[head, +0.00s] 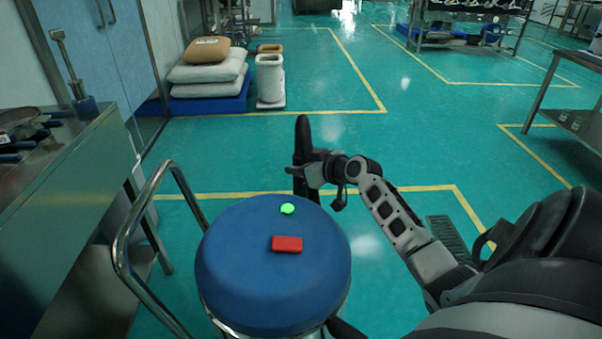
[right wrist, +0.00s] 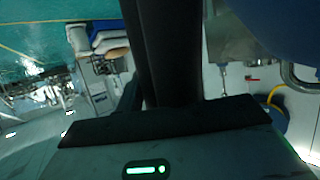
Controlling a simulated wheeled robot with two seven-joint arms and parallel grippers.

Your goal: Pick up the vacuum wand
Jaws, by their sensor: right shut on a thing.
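A metal tube with a crosspiece on top and a blue lower end (head: 87,106) stands tilted on the metal table at the far left. It may be the vacuum wand, but I cannot tell for sure. My right gripper (head: 290,171) is beyond the blue round lid, pointing left, well apart from that table. In the right wrist view its dark fingers (right wrist: 170,60) are close together. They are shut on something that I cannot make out. My left gripper is not in view.
The blue round lid (head: 230,270) carries a red block (head: 287,244) and a green disc (head: 287,209). A curved metal rail (head: 122,240) stands left of it. The metal table (head: 90,150) is at the left. Sacks (head: 208,70) lie farther back. Open floor lies ahead.

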